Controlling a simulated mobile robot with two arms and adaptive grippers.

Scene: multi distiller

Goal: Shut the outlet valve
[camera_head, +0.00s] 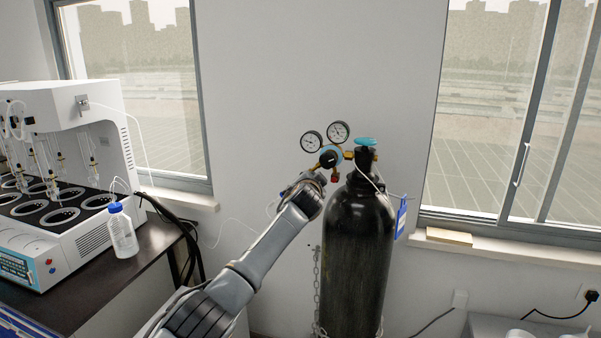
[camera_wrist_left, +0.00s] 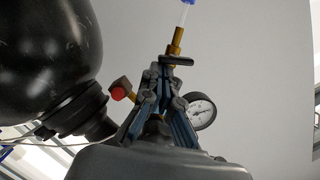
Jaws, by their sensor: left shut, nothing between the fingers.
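A black gas cylinder (camera_head: 357,245) stands upright with a teal handwheel (camera_head: 366,141) on top. Its regulator carries two round gauges (camera_head: 338,132), a black knob (camera_head: 328,158) and a small red part (camera_head: 334,178). In the left wrist view a brass outlet fitting (camera_wrist_left: 176,42) with a dark handle (camera_wrist_left: 177,60) sits just beyond the fingertips. I cannot tell whether they touch it. My left gripper (camera_head: 318,178) is beside the regulator, left of the cylinder neck. It is shut and empty in the left wrist view (camera_wrist_left: 162,82). My right gripper is not in view.
A white multi-distiller (camera_head: 70,170) and a white bottle with a blue cap (camera_head: 122,232) stand on the bench at left. A chain (camera_head: 317,285) hangs by the cylinder. A blue tag (camera_head: 402,215) hangs at its right. The wall and windows are behind.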

